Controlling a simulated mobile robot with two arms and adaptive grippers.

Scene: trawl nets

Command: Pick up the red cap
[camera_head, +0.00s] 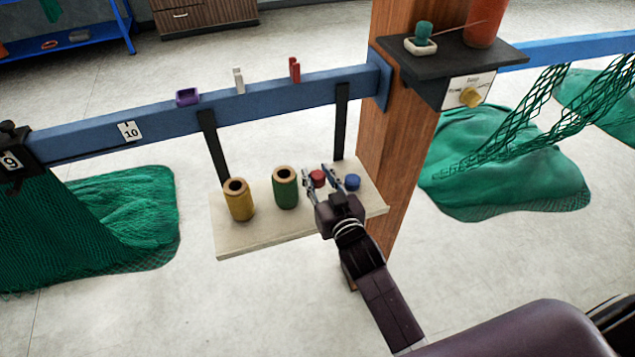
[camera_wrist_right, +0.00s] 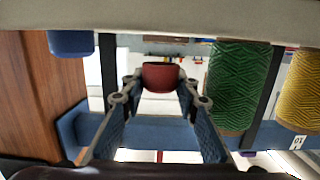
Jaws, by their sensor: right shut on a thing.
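The red cap (camera_head: 318,178) is between the fingers of my right gripper (camera_head: 318,171), over the pale shelf (camera_head: 270,240). In the right wrist view, which looks upside down, the fingertips touch the red cap (camera_wrist_right: 160,78) on both sides. Background shows between the cap and the shelf edge there, so the cap appears clear of the shelf. My right gripper is shut on it. My left gripper is not in view.
A blue cap (camera_head: 353,182) sits just right of the gripper. A green spool (camera_head: 286,188) and a yellow spool (camera_head: 239,200) stand to the left. A wooden post (camera_head: 392,150) rises at the right. A blue rail (camera_head: 270,100) runs behind, holding small clips.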

